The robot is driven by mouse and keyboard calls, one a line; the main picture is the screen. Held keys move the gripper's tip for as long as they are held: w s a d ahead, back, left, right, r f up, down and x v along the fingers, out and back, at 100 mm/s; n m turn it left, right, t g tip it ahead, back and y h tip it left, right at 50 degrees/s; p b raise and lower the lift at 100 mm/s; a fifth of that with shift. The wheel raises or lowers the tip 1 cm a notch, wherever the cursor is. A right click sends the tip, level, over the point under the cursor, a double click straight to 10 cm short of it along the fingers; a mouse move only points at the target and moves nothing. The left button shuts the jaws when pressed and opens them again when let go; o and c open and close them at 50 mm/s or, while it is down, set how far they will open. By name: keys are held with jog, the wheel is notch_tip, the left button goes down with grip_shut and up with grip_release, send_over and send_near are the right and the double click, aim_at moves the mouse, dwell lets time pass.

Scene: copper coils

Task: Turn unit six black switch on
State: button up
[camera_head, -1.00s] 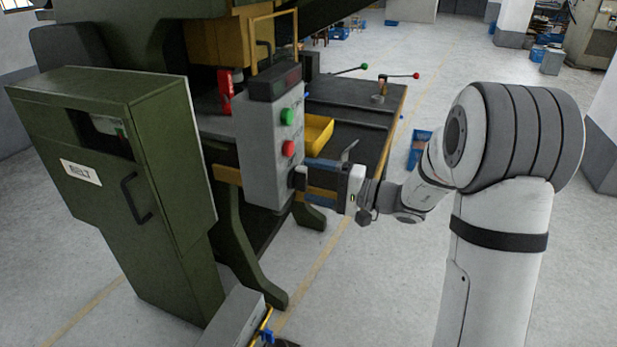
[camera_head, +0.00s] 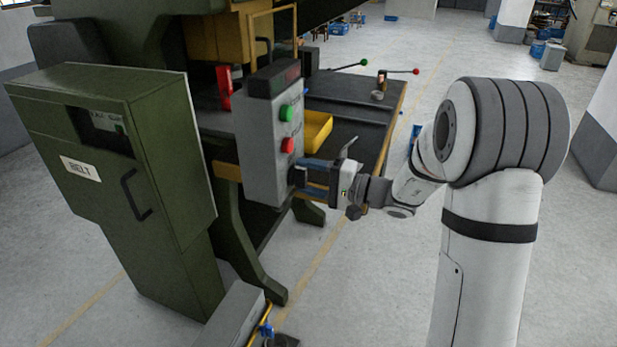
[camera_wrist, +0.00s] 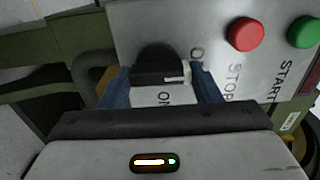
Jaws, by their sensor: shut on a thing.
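The grey control box (camera_head: 262,150) hangs on the green machine. Its black rotary switch (camera_wrist: 160,67) sits below the red button and shows in the wrist view, with a white mark on its right end. Parts of lettering, "O" and "ON", show beside it. My gripper (camera_head: 306,176) is at the lower front of the box. In the wrist view its two blue fingers (camera_wrist: 162,84) stand on either side of the switch, shut on it. In the head view the switch is mostly hidden by the fingers. I see no unit number.
The red stop button (camera_wrist: 246,34) and green start button (camera_wrist: 304,31) are close beside the switch. A green cabinet (camera_head: 180,150) labelled "BELT" stands left of the box. A yellow tray (camera_head: 318,130) lies on the dark bench behind. The floor to the right is open.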

jog(key=shift+m, duration=0.3)
jog(key=m+b, duration=0.1)
jog(key=m, duration=0.2)
jog(key=shift+m, duration=0.3)
jog(key=m, duration=0.4)
jog(key=m+p, duration=0.2)
jog(key=m, duration=0.3)
jog(key=m+p, duration=0.2)
jog(key=m, duration=0.2)
jog(key=shift+m+p, duration=0.3)
dwell(0.3)
jog(key=o, duration=1)
